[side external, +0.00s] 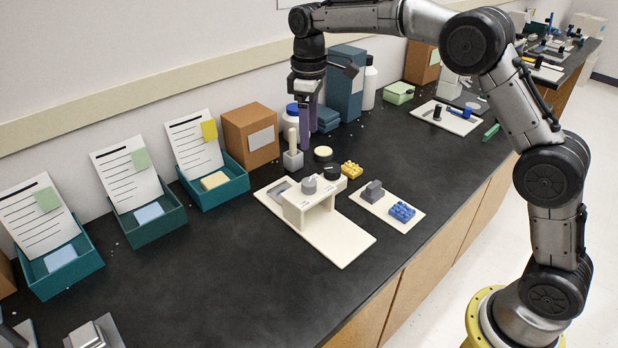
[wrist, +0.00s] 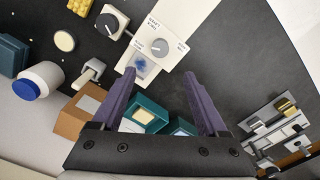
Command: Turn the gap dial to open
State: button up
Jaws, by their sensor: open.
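A cream bridge-shaped stand (side external: 300,207) sits on a cream base plate (side external: 343,244) on the bench. It carries a grey dial (side external: 309,185) and a black dial (side external: 332,173). In the wrist view the grey dial (wrist: 160,47) sits on the cream panel beside small printing too small to read, and the black dial (wrist: 108,24) shows a pale pointer mark. I cannot tell which is the gap dial. My gripper (side external: 309,130) is open and empty, above the bench behind the stand. In the wrist view its purple fingers (wrist: 159,76) point towards the grey dial, apart from it.
A grey holder with an upright cream piece (side external: 292,158) stands close to my gripper. A round cream-topped pot (side external: 323,153), a yellow brick (side external: 351,169) and a small plate with a blue brick (side external: 402,211) are nearby.

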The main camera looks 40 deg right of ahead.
aim_at(309, 181)
jog(key=shift+m, duration=0.4)
notch_tip(309, 181, down, 14)
jog(key=shift+r, duration=0.1)
